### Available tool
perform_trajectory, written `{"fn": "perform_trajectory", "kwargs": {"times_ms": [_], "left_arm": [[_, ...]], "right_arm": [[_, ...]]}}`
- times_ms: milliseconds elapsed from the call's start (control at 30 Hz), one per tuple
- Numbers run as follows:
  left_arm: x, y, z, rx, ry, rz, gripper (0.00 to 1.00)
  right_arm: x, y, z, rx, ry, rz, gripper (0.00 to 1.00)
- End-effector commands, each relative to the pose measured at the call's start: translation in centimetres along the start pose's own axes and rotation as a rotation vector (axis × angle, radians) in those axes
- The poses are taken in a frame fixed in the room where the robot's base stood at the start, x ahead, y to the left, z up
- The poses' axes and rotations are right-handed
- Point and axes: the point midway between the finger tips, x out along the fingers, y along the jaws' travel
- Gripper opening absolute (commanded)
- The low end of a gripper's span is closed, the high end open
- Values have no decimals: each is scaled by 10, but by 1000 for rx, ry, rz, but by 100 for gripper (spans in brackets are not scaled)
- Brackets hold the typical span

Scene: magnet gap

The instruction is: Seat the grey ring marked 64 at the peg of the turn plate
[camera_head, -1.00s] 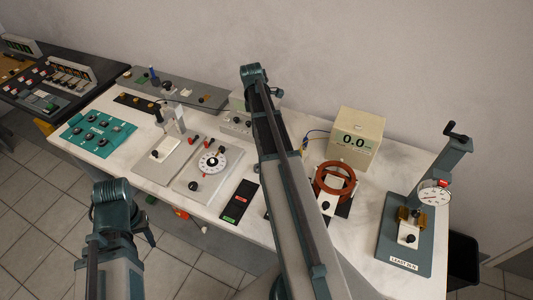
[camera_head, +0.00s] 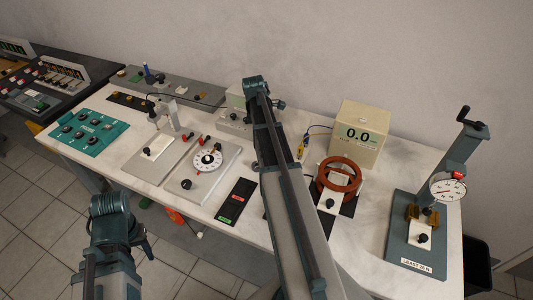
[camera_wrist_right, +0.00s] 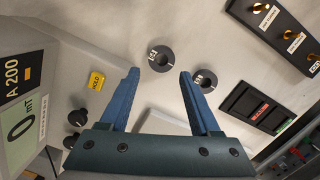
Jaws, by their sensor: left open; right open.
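In the right wrist view two small dark grey rings lie flat on the pale bench. One ring (camera_wrist_right: 169,61) is just beyond and between the fingertips; the other ring (camera_wrist_right: 211,75) is beside the right finger's tip. Both have small white labels, but I cannot read which is 64. My right gripper (camera_wrist_right: 160,73) is open and empty. In the head view its fingers are hidden behind my right arm. A white marked disc (camera_head: 208,160) on a grey base looks like the turn plate; its peg is too small to tell. My left gripper (camera_head: 140,238) is open at the lower left, off the bench's front edge.
A black red-green switch panel (camera_head: 235,201) lies near the front edge. A teal panel (camera_head: 88,133) lies at the left.

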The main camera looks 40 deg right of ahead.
Motion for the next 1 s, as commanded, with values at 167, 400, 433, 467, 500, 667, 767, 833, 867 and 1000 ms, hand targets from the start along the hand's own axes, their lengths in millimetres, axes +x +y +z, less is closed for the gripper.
{"fn": "perform_trajectory", "kwargs": {"times_ms": [167, 400, 433, 467, 500, 667, 767, 833, 867, 1000], "left_arm": [[21, 2, -1, 0, 0, 0, 50], [48, 5, -3, 0, 0, 0, 50], [49, 5, -3, 0, 0, 0, 50], [50, 5, -3, 0, 0, 0, 50], [50, 5, -3, 0, 0, 0, 50], [48, 4, -3, 0, 0, 0, 50], [48, 4, -3, 0, 0, 0, 50], [48, 4, -3, 0, 0, 0, 50], [48, 4, -3, 0, 0, 0, 50], [48, 5, -3, 0, 0, 0, 50]], "right_arm": [[22, -2, 2, 0, 0, 0, 64], [49, -2, 4, 0, 0, 0, 64], [50, -2, 4, 0, 0, 0, 64], [51, -2, 4, 0, 0, 0, 64], [51, -2, 4, 0, 0, 0, 64], [49, -2, 5, 0, 0, 0, 64], [49, -2, 5, 0, 0, 0, 53], [49, -2, 5, 0, 0, 0, 40], [49, -2, 5, 0, 0, 0, 35], [49, -2, 5, 0, 0, 0, 10]]}}
